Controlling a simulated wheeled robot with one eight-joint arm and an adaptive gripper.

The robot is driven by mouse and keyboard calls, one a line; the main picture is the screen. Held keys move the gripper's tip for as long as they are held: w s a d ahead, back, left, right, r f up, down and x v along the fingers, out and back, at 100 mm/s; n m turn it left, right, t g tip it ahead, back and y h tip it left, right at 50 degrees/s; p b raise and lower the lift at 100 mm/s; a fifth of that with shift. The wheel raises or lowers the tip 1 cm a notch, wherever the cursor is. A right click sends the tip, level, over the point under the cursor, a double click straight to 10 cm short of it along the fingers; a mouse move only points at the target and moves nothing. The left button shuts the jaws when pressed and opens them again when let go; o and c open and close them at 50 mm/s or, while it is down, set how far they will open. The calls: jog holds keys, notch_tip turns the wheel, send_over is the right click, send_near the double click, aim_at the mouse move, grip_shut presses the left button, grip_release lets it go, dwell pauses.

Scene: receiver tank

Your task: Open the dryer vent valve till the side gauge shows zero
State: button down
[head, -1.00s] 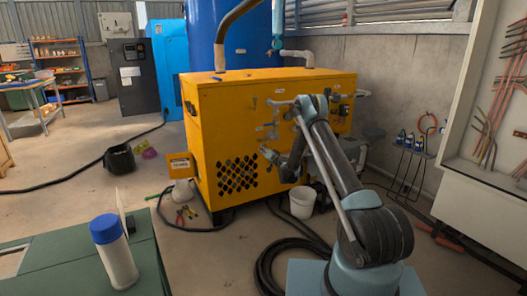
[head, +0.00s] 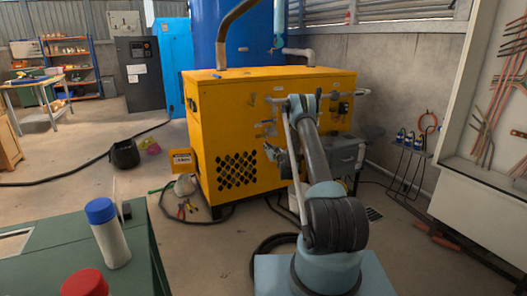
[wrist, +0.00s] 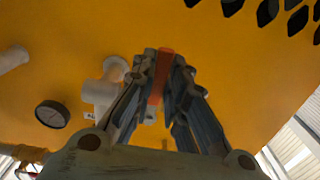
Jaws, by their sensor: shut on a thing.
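The yellow dryer cabinet (head: 222,120) stands in the middle of the head view. My gripper (head: 270,153) is at its front face, right of the black grille. In the wrist view, my gripper (wrist: 164,62) is shut on an orange-red handle (wrist: 160,76), apparently the vent valve lever, held between the fingers against the yellow panel. The valve body behind it is mostly hidden by the fingers. A dark round gauge (wrist: 52,114) sits to the left in the wrist view; its needle is too small to read.
A white pipe fitting (wrist: 102,88) sits left of the fingers. A green bench (head: 80,258) with a blue-capped bottle (head: 108,236) and a red-capped container (head: 85,284) is at the lower left. Pliers and a hose lie on the floor before the dryer.

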jog(key=shift+w+d+n, duration=0.15)
jog(key=shift+d+n, duration=0.1)
jog(key=shift+n, duration=0.05)
jog(key=c, duration=1.6)
grip_release()
jog(key=shift+f, duration=0.1)
jog(key=v, duration=1.2)
